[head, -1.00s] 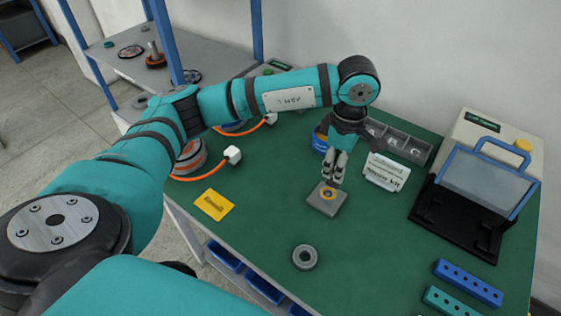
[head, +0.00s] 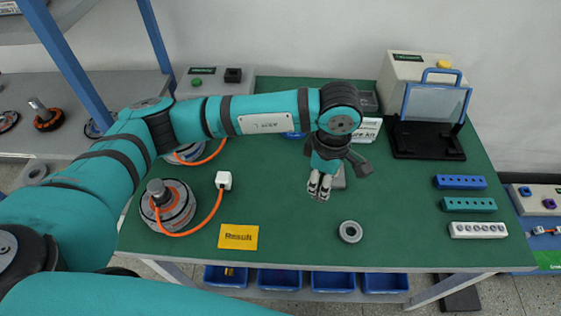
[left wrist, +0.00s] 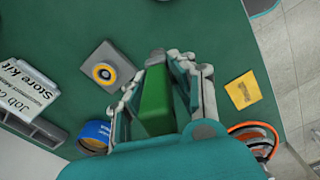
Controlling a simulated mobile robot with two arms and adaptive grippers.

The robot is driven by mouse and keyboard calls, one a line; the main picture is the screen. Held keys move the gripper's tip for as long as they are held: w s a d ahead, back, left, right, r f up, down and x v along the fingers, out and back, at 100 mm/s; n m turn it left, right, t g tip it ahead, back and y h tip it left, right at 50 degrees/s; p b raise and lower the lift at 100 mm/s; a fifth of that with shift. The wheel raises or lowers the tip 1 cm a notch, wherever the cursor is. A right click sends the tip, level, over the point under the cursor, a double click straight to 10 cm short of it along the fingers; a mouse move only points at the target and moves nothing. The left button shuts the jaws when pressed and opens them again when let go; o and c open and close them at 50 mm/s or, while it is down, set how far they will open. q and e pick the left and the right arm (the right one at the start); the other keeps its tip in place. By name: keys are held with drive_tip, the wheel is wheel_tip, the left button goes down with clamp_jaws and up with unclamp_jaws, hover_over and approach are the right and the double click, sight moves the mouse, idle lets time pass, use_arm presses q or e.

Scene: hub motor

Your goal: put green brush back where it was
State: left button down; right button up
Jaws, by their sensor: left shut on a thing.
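My left gripper (head: 319,187) hangs over the middle of the green table, fingers pointing down. In the left wrist view its fingers (left wrist: 168,85) are closed around a green block-like piece with a grey end, which looks like the green brush (left wrist: 155,103). In the head view the fingers hide the brush. My right gripper is not in view.
Blue (head: 460,182), teal (head: 469,204) and white (head: 478,230) holed strips lie at right. A grey ring (head: 350,232) and a yellow Result card (head: 238,237) lie in front. A Store Kit sign (head: 367,130) and a black stand (head: 428,139) are behind.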

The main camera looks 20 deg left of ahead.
use_arm(q)
drive_tip(key=shift+w+a+f+p, duration=0.75)
drive_tip(key=shift+w+a, duration=0.3)
drive_tip(key=shift+a, duration=0.75)
drive_tip(key=shift+w+a+f+p, duration=0.75)
drive_tip(key=shift+w+a, duration=0.35)
drive_tip(key=shift+a, duration=0.65)
drive_tip(key=shift+w+a+f+p, duration=0.65)
drive_tip(key=shift+w+a+p, duration=0.3)
drive_tip(key=shift+a, duration=0.85)
drive_tip(key=shift+w+f+b, duration=0.15)
drive_tip(key=shift+f+b, duration=0.2)
drive_tip(key=shift+b, duration=0.05)
drive_tip(key=c, duration=1.1)
unclamp_jaws()
drive_tip(key=shift+r, duration=0.1)
